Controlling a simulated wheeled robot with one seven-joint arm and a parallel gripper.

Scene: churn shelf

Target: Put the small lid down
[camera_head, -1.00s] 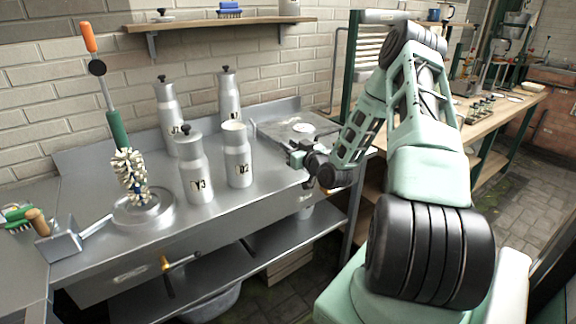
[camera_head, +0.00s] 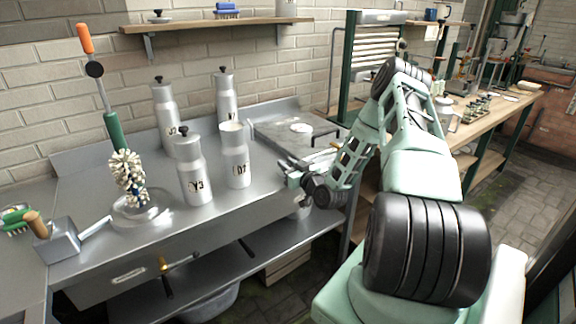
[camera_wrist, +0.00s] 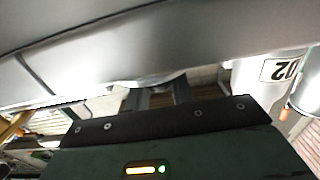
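My gripper (camera_head: 284,172) is low over the front right part of the steel bench. In the wrist view its two fingers (camera_wrist: 157,92) stand apart with a gap between them. A pale, flat, rounded thing (camera_wrist: 150,80) shows edge-on at the fingertips, against the grey surface. It may be the small lid, but I cannot tell for sure. A light round disc (camera_head: 301,127) lies on the grey plate behind the gripper. The churn marked 02 (camera_head: 235,160) has an open top without a lid; it also shows upside down in the wrist view (camera_wrist: 262,85).
Churn Y3 (camera_head: 193,178) stands left of it, with two more lidded churns behind. A brush (camera_head: 128,175) stands upright over a round base at the left. A wall shelf (camera_head: 220,25) runs above. The bench (camera_head: 240,205) is clear in front of the churns.

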